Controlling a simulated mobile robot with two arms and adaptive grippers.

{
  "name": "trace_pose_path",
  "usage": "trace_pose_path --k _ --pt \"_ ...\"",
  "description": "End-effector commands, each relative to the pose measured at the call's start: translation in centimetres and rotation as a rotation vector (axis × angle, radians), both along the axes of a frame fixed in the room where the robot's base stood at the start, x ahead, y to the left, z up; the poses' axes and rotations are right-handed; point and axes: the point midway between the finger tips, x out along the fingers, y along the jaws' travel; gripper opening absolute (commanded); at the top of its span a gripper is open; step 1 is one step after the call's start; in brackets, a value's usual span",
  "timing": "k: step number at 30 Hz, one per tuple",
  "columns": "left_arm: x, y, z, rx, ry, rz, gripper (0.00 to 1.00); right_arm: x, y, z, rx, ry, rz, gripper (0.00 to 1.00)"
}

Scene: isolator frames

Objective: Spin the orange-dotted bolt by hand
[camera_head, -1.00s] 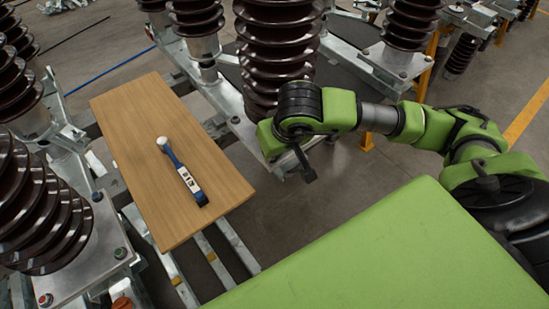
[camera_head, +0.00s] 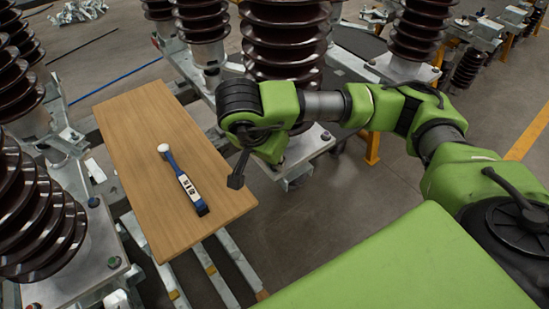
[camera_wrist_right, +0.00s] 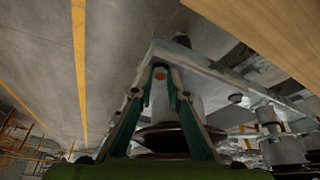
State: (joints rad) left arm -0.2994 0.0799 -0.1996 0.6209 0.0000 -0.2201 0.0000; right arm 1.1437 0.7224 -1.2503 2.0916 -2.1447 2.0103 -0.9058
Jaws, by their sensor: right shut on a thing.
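The bolt is at the metal frame (camera_wrist_right: 205,72). In the head view my green right arm reaches in from the right over the frame; its fingertips and this bolt are hidden there. My left gripper is in neither current view.
A wooden board (camera_head: 140,130) lies left of my arm, with a blue-handled tool (camera_head: 186,186) on it. Brown ribbed insulators (camera_head: 285,40) stand around on metal frames. A black lever-like part (camera_head: 236,181) hangs from my wrist near the board's right edge.

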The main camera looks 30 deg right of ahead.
Motion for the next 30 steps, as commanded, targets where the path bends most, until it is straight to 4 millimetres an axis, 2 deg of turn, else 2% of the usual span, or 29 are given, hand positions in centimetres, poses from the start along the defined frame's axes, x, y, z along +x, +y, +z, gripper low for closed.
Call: trace_pose_path --k 18,30 --pt "-0.06 -0.02 0.78 0.0 0.001 0.0 0.4 0.8 0.09 0.19 0.0 -0.007 -0.554 0.0" --pt "-0.08 -0.02 0.74 -0.001 0.001 -0.001 0.4 0.95 0.04 0.16 0.0 -0.007 -0.735 0.0"
